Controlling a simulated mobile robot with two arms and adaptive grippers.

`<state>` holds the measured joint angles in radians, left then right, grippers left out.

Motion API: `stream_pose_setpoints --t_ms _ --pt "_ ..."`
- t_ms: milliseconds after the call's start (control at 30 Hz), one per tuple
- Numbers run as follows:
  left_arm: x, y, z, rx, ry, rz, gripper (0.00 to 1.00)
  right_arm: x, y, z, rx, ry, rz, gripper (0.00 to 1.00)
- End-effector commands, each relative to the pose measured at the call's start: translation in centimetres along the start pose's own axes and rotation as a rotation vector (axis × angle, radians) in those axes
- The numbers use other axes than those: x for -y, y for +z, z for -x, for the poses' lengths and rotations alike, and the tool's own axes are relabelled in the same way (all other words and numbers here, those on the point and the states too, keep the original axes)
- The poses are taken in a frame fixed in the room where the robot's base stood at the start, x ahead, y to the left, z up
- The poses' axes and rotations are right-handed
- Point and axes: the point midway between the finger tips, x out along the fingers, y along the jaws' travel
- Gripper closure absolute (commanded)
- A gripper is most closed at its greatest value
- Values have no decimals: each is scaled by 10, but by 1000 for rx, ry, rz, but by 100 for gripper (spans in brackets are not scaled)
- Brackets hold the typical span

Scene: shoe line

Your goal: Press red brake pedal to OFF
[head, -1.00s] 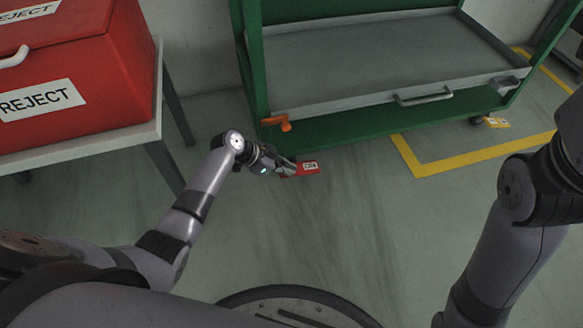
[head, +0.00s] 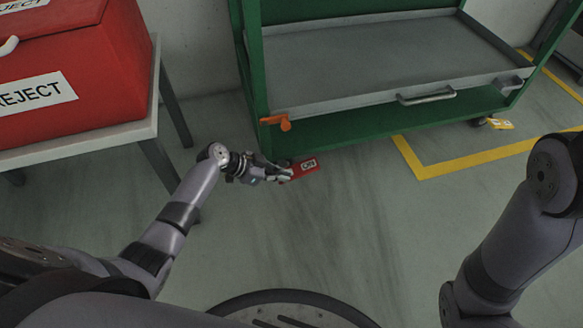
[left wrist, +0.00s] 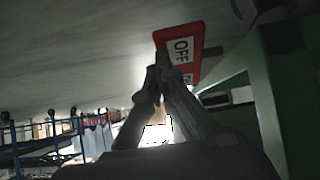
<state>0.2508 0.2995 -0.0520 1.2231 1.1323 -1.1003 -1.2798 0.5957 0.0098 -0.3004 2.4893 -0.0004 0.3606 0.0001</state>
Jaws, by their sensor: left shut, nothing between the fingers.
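The red brake pedal (head: 304,167) sits low at the front left corner of the green cart, just above the floor, and carries a white label. In the left wrist view the pedal (left wrist: 192,38) shows close up, with "OFF" readable on one part and a second, partly hidden label beside it. My left gripper (head: 289,175) is shut and empty, right at the pedal's left end. In the left wrist view its fingertips (left wrist: 160,64) lie just below the "OFF" label; I cannot tell whether they touch. My right arm shows at the right; its gripper is out of view.
The green cart (head: 370,128) stands behind the pedal with a grey tray (head: 400,65) and an orange lever (head: 277,121). A yellow pedal (head: 499,124) is at its far right wheel. A red reject box (head: 90,60) rests on a table at left. Floor in front is clear.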

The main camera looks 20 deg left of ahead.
Motion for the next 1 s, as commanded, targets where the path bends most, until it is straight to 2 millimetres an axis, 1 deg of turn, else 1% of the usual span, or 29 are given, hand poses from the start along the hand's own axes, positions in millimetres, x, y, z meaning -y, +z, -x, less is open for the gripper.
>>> stream_pose_setpoints --t_ms 267,367,467,700,800,900,1000 --pt "0 0 1 0 0 0 100 0 0 0 0 1 0 60" --pt "1 -5 4 0 -1 -3 100 0 0 0 0 1 0 60" --pt "1 -15 13 0 -3 -5 100 0 0 0 1 1 0 60" --pt "1 -51 43 -1 -2 -5 100 0 0 0 1 0 0 60" --pt "0 -63 53 1 -1 -4 100 0 0 0 1 0 0 60" --pt "0 -71 60 0 -1 -2 100 0 0 0 1 0 0 60" --pt "0 -75 64 1 0 -1 100 0 0 0 1 0 0 60"
